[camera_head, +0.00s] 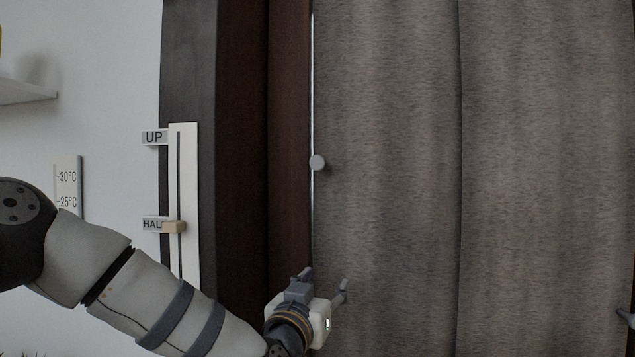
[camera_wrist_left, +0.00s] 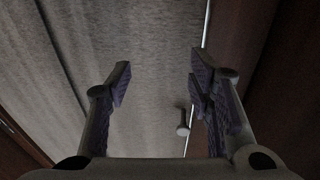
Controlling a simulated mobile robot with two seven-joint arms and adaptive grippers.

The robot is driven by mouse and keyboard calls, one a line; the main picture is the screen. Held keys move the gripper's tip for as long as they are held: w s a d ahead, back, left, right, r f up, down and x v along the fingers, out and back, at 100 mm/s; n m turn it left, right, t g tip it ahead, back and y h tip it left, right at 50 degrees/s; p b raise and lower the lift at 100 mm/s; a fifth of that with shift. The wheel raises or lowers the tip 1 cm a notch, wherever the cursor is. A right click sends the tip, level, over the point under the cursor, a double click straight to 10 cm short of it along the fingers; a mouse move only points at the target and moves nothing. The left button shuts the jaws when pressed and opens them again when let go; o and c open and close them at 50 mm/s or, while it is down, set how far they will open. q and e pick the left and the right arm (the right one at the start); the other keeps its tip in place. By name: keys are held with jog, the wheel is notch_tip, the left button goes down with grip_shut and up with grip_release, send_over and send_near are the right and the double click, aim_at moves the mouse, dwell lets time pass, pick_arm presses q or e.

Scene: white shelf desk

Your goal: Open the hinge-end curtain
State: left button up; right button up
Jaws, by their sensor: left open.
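A grey-brown curtain (camera_head: 400,150) hangs in soft folds across the middle and right of the head view, its left edge along a thin pale rod or line. A small round grey knob (camera_head: 318,162) sits at that edge. My left gripper (camera_head: 325,278) is open and empty, below the knob in the head view. In the left wrist view the knob (camera_wrist_left: 183,129) appears between the two spread fingers (camera_wrist_left: 160,72), closer to the right one, with no visible contact.
Left of the curtain are a dark brown panel (camera_head: 243,130) and a grey frame (camera_head: 188,60). A temperature scale (camera_head: 67,185) and a shelf (camera_head: 25,93) are on the white wall.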

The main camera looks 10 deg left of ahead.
aim_at(316, 164)
pick_arm(q)
jog(key=a+r+n+t+y, duration=0.2)
jog(key=a+r+t+y, duration=0.15)
jog(key=r, duration=1.35)
jog(key=shift+h, duration=0.35)
jog(key=b+x, duration=0.2)
jog(key=x, duration=0.8)
jog(key=shift+w, duration=0.4)
jog(key=shift+w+r, duration=0.25)
jog(key=shift+r, duration=0.15)
pick_arm(e)
jog(key=shift+s+f+g, duration=0.6)
jog(key=shift+s+f, duration=0.6)
jog(key=shift+s, duration=0.1)
pick_arm(q)
grip_shut()
